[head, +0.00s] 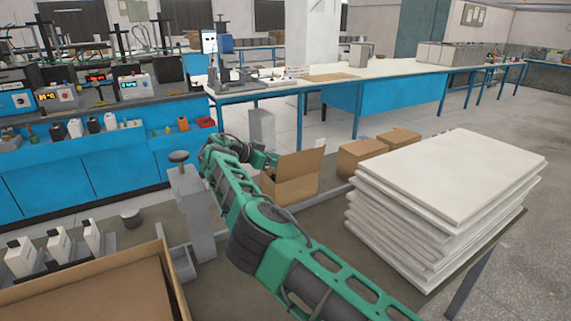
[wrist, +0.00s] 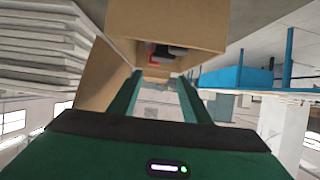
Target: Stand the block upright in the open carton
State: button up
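The open carton (head: 290,190) stands on the bench beyond my arm, a flap raised at its back. In the wrist view a brown carton (wrist: 205,22) fills the top, with dark and red items (wrist: 168,50) inside, too small to identify. My gripper (head: 262,160) is at the carton's left side, partly hidden by my arm. In the wrist view its two green fingers (wrist: 156,98) are apart, with no block visible between them. A plain grey upright shape (head: 262,128) shows behind the gripper; I cannot tell whether it is the block.
Two closed cartons (head: 360,155) stand right of the open one. A tall stack of white panels (head: 450,185) is at the right. A grey post (head: 190,205) with a round top stands left of my arm. A large shallow box (head: 90,290) and white bottles (head: 60,245) are front left.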

jog(key=shift+r, duration=0.1)
jog(key=shift+r, duration=0.35)
jog(key=v, duration=0.7)
jog(key=shift+a+r, duration=0.25)
jog(key=shift+a, duration=0.05)
